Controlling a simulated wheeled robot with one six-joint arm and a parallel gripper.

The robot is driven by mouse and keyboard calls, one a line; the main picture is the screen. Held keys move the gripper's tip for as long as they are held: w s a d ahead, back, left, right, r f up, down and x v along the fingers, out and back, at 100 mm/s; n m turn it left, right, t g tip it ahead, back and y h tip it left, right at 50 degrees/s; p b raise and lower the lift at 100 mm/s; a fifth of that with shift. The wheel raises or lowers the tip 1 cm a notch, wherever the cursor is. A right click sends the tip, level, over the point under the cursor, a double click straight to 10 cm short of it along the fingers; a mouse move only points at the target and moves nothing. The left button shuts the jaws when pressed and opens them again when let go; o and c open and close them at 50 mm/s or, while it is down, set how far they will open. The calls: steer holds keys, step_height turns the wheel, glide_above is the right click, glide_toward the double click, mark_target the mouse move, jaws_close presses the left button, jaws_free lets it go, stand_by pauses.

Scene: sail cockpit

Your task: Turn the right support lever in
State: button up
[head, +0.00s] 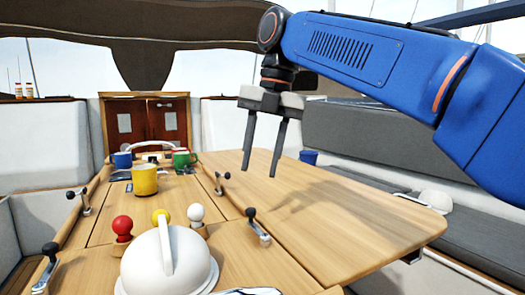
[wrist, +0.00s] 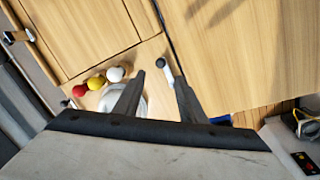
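Two small levers with black knobs and metal arms stand along the right seam of the wooden table: a near right lever (head: 258,228) beside the white ball and a far right lever (head: 221,182). In the wrist view a lever (wrist: 165,71) beside the table seam shows between and just beyond my fingertips; it looks like the near right one. My gripper (head: 262,172) is open and empty, fingers pointing down, above the table's right leaf. It also shows in the wrist view (wrist: 160,75). The fingers look apart from the lever.
Red (head: 122,228), yellow (head: 160,218) and white (head: 196,213) balls stand left of the near right lever, behind a white dome (head: 168,262). A yellow mug (head: 145,180) and other mugs stand farther back. The right leaf (head: 340,225) is clear.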

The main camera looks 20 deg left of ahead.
steer(key=shift+d+r, duration=0.2)
steer(key=shift+r, duration=0.85)
steer(key=w+d+f+m+t, duration=0.1)
steer(key=d+f+m, duration=0.4)
steer(key=d, duration=0.5)
steer(key=w+d+f+m+t, duration=0.1)
steer(key=d+f+m, duration=0.1)
steer(key=d+m, duration=0.7)
steer(key=w+d+f+m+t, duration=0.15)
steer(key=d+f+m, duration=0.3)
steer(key=d, duration=0.65)
steer(key=s+d+f+m+t+h, duration=0.1)
steer(key=s+d+f+m, duration=0.7)
steer(key=f, duration=0.5)
steer(key=s+d+f+m+t+h, duration=0.1)
steer(key=s+d+f+m, duration=0.7)
steer(key=d+f+m, duration=0.5)
steer(key=shift+d+f, duration=0.5)
steer(key=shift+d, duration=0.1)
